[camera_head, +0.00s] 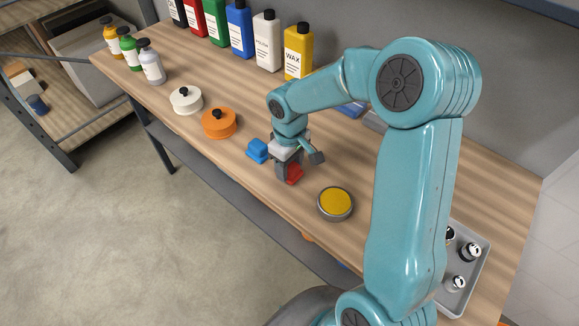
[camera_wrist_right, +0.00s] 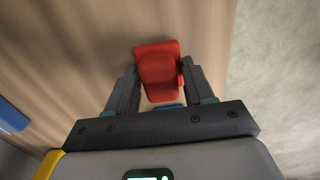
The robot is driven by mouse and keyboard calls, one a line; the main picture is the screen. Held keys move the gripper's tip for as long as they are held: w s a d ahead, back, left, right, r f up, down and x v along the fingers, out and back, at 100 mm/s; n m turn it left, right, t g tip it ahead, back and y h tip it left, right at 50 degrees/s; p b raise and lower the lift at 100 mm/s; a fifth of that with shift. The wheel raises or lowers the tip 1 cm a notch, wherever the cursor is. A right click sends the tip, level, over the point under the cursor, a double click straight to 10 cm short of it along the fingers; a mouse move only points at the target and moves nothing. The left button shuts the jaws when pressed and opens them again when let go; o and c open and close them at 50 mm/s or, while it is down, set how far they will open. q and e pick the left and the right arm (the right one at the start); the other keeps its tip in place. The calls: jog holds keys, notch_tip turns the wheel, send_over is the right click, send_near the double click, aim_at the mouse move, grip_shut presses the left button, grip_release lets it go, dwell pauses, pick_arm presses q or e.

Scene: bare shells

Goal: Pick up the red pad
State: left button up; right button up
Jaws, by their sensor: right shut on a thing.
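The red pad (camera_head: 294,174) is at the wooden bench's front part, partly hidden by my right gripper (camera_head: 288,172) in the head view. In the right wrist view the red pad (camera_wrist_right: 158,68) sits between the two fingers of my right gripper (camera_wrist_right: 156,82), which is shut on it. I cannot tell whether the pad is touching the bench or just above it. My left gripper is in neither view.
A blue block (camera_head: 257,150) is just left of my right gripper. A round yellow-topped tin (camera_head: 335,203) lies to the right. Orange (camera_head: 219,123) and white (camera_head: 186,101) round pads stand further left. Bottles (camera_head: 240,30) line the wall. A grey tray (camera_head: 478,262) is at right.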

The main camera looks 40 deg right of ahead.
notch_tip(320, 180, up, 19)
jog(key=shift+r, duration=0.15)
